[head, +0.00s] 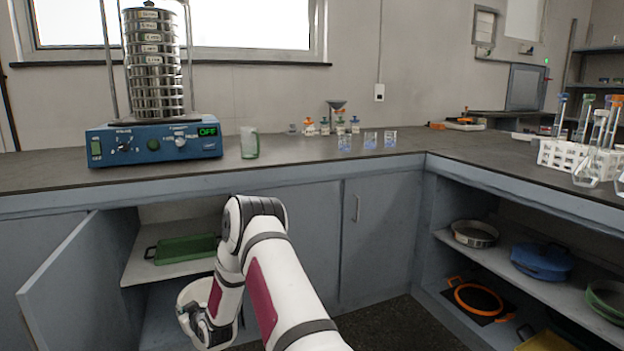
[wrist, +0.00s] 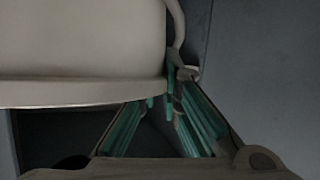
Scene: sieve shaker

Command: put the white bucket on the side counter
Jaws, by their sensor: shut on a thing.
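The white bucket (head: 196,290) is low in front of the open cabinet, partly hidden behind my arm. It also fills the upper left of the wrist view (wrist: 85,45), where its rim and part of a thin handle show. My gripper (head: 190,315) is at the bucket; in the wrist view its teal-padded fingers (wrist: 172,100) are close together at the bucket's rim and handle, shut on it. Which of the two is pinched is hard to tell. The side counter (head: 485,150) runs along the right, its dark top above open shelves.
The cabinet door (head: 75,290) stands open at left, beside a shelf with a green tray (head: 185,249). A sieve shaker (head: 150,140) and glass cup (head: 249,142) stand on the back counter. A test tube rack (head: 560,157) is on the right counter; pans fill the shelves below.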

